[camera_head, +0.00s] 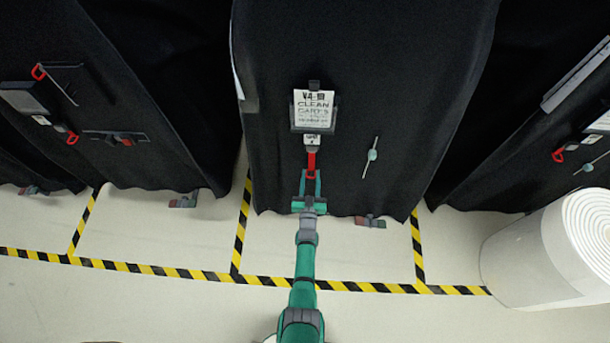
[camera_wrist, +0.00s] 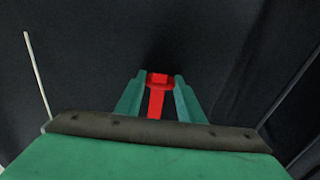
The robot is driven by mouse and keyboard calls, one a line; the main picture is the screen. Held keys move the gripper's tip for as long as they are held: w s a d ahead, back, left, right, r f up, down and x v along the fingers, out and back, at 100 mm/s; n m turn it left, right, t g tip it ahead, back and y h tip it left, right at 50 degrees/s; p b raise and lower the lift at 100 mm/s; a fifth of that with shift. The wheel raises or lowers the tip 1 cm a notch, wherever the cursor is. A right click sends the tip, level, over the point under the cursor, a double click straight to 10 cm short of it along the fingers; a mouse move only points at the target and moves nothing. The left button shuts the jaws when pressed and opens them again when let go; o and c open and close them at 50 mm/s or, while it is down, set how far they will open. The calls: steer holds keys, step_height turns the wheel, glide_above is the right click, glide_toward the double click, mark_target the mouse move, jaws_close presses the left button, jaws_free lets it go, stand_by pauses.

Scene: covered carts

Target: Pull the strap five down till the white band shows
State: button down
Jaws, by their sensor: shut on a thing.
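A red strap (camera_head: 311,161) hangs below a small white label on the middle cart's black cover (camera_head: 400,80). My gripper (camera_head: 311,176) is shut on the lower end of the strap, in front of the cover. In the wrist view the two green fingers of my gripper (camera_wrist: 160,92) close on either side of the red strap (camera_wrist: 157,100).
A thin rod with a teal piece (camera_head: 372,155) hangs right of the strap. Other covered carts with red straps (camera_head: 72,137) stand left and right. A large white roll (camera_head: 540,255) lies at the lower right.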

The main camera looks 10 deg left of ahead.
steer(key=shift+f, duration=0.15)
steer(key=c, duration=1.2)
jaws_free()
steer(key=shift+s, duration=0.1)
steer(key=s, duration=0.3)
steer(key=s+d, duration=0.1)
steer(key=s, duration=0.6)
steer(key=shift+s+d, duration=0.15)
steer(key=shift+s, duration=0.15)
